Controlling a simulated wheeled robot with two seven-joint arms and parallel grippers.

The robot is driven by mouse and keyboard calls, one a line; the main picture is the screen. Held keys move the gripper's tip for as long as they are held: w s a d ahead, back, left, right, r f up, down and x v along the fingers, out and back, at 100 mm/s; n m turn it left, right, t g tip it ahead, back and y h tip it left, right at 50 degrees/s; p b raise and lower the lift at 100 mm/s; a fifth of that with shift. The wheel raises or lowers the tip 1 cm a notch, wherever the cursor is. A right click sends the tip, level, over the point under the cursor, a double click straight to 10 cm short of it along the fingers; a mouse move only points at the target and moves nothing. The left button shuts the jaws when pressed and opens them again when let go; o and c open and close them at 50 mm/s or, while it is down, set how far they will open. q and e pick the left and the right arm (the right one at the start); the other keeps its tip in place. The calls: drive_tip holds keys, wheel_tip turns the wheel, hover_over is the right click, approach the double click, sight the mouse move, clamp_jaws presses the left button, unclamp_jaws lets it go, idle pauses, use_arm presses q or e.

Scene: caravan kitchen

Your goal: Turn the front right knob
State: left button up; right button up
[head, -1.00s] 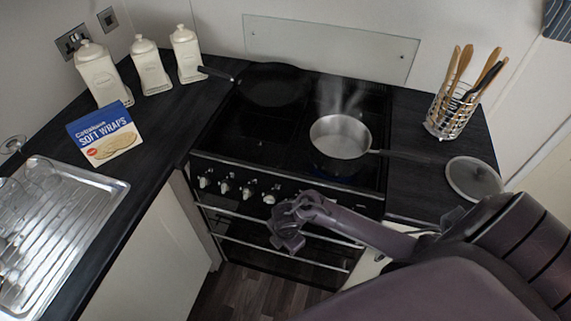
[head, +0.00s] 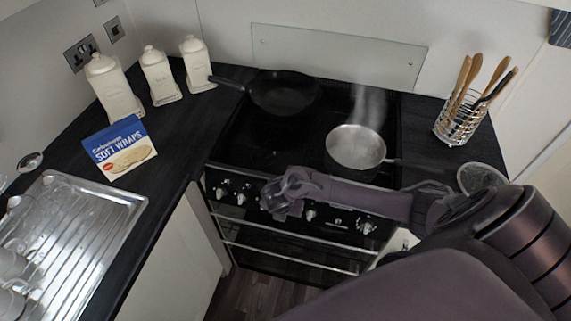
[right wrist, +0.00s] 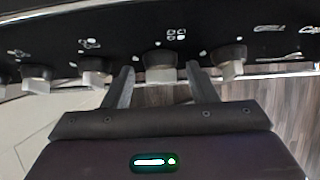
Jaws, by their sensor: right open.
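A row of silver knobs runs along the black front panel of the cooker, with one at the left (head: 222,189) and one at the right (head: 311,214) of my gripper in the head view. My right gripper (head: 282,196) is at the panel and hides part of the row. In the right wrist view its fingers (right wrist: 163,88) are open, with one knob (right wrist: 163,69) in line with the gap between them. Another knob (right wrist: 230,66) is just right of the right finger. Contact cannot be told. My left gripper is not in view.
A steaming saucepan (head: 356,146) stands on the hob's right side, its handle pointing right above my right arm. A black frying pan (head: 284,91) is at the back left. An oven rail (head: 290,255) runs below the knobs. A lid (head: 481,179) lies right of the hob.

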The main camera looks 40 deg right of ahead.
drive_tip(key=c, duration=1)
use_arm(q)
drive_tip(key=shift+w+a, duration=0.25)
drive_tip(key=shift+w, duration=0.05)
use_arm(e)
drive_tip(key=shift+o, duration=0.2)
drive_tip(key=shift+s+d, duration=0.1)
